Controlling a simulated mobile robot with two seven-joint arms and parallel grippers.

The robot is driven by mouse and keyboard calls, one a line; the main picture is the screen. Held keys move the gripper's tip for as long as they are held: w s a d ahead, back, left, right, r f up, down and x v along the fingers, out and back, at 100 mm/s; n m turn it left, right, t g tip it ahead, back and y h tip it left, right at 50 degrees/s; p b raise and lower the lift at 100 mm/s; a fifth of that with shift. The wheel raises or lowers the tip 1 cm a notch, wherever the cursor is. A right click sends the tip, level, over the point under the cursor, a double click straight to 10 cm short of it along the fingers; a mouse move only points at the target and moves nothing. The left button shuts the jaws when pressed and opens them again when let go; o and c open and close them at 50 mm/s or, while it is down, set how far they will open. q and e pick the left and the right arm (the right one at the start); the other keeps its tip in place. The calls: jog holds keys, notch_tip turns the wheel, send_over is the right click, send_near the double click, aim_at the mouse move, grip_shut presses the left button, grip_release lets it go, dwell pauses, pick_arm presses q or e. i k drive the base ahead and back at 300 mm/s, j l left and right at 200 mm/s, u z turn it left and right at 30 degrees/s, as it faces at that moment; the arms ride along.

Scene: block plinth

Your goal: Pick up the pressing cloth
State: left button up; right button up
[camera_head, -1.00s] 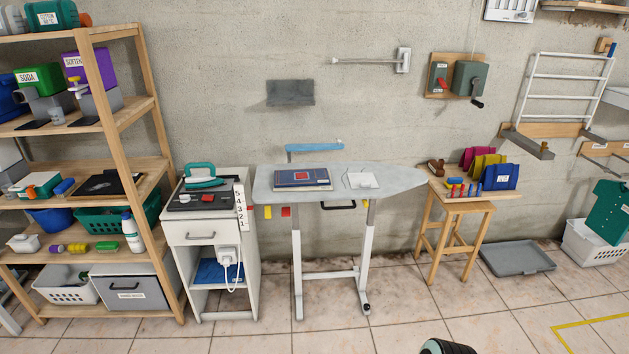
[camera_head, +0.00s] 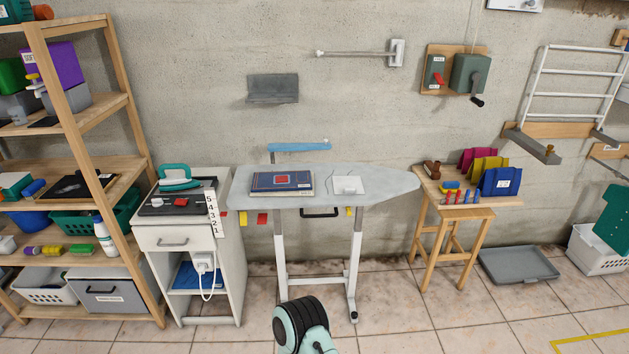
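A small folded white cloth (camera_head: 348,185), which looks like the pressing cloth, lies flat on the right half of the grey ironing board (camera_head: 390,183). A thin loop or cord shows at its upper edge. A teal and black link of one of my arms shows at the bottom centre, in front of the board. Neither gripper shows, and nothing of mine touches the cloth.
A white cabinet (camera_head: 162,238) with a teal iron (camera_head: 175,177) stands left of the board. A wooden stool (camera_head: 454,214) with coloured cloths stands at the right. A wooden shelf (camera_head: 68,77) fills the left side. A grey tray (camera_head: 518,265) lies on the floor.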

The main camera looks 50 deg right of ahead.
aim_at(341, 185)
jog(key=l+u, duration=0.35)
jog(key=l, duration=0.15)
jog(key=k+l+u, duration=0.3)
jog(key=l, duration=0.2)
jog(key=l+u, duration=0.15)
jog(key=l, duration=0.2)
jog(key=k+l+u, duration=0.1)
jog(key=l, duration=0.25)
jog(key=k+l+u, duration=0.15)
jog(key=l, duration=0.15)
jog(key=k+l, duration=0.15)
jog(key=l, duration=0.2)
jog(key=k+l+u, duration=0.1)
jog(key=l, duration=0.25)
jog(key=k+l, duration=0.25)
jog(key=l+u, duration=0.05)
